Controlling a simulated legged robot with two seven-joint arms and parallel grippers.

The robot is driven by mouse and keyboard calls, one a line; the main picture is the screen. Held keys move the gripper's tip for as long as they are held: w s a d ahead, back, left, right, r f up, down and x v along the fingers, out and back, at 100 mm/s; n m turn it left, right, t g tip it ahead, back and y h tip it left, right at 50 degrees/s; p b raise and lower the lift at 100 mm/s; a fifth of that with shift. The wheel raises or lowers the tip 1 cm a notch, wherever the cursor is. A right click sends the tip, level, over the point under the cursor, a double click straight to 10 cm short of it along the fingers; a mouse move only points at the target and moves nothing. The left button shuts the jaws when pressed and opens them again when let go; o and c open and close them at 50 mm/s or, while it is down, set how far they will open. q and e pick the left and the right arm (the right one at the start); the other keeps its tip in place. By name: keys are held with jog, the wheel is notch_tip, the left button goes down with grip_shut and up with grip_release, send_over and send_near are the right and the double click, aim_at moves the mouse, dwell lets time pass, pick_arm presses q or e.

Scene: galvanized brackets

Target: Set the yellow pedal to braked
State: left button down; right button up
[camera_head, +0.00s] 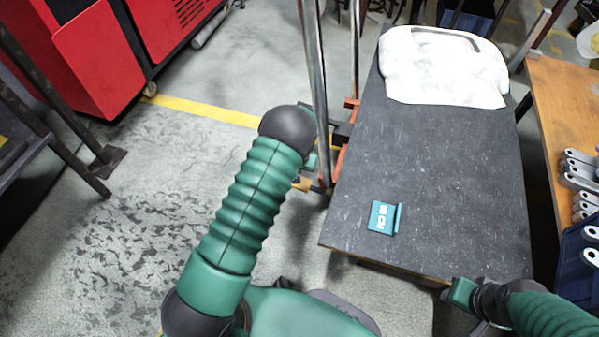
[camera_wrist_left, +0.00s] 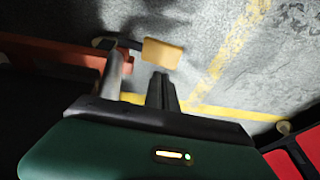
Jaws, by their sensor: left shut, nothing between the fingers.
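The yellow pedal (camera_wrist_left: 163,54) shows in the left wrist view as a small flat pad on a dark lever beside the orange-red frame (camera_wrist_left: 60,62). In the head view a bit of the pedal (camera_head: 302,184) shows low by the cart's near left corner, partly hidden by my left arm. My left gripper (camera_wrist_left: 160,92) is shut and empty, its fingertips close to the pedal in the picture; I cannot tell if they touch. In the head view the left fingers are hidden behind the wrist. My right gripper (camera_head: 456,290) is by the cart's front edge; its fingers are unclear.
The cart's dark top (camera_head: 440,170) carries a white sack (camera_head: 443,68) and a teal bracket-like piece (camera_head: 384,217). Upright steel posts (camera_head: 314,80) stand close by my left wrist. A wooden bench (camera_head: 560,110) with metal brackets is at right.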

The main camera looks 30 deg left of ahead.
pick_arm(q)
jog(key=b+x, duration=0.2)
jog(key=x, duration=0.1)
jog(key=b+x, duration=0.1)
jog(key=x, duration=0.2)
jog(key=s+b+x, duration=0.1)
jog(key=b+x, duration=0.1)
jog(key=x, duration=0.1)
jog(key=shift+f+b, duration=0.1)
jog(key=shift+b, duration=0.2)
jog(key=shift+f, duration=0.3)
jog(key=shift+a, duration=0.1)
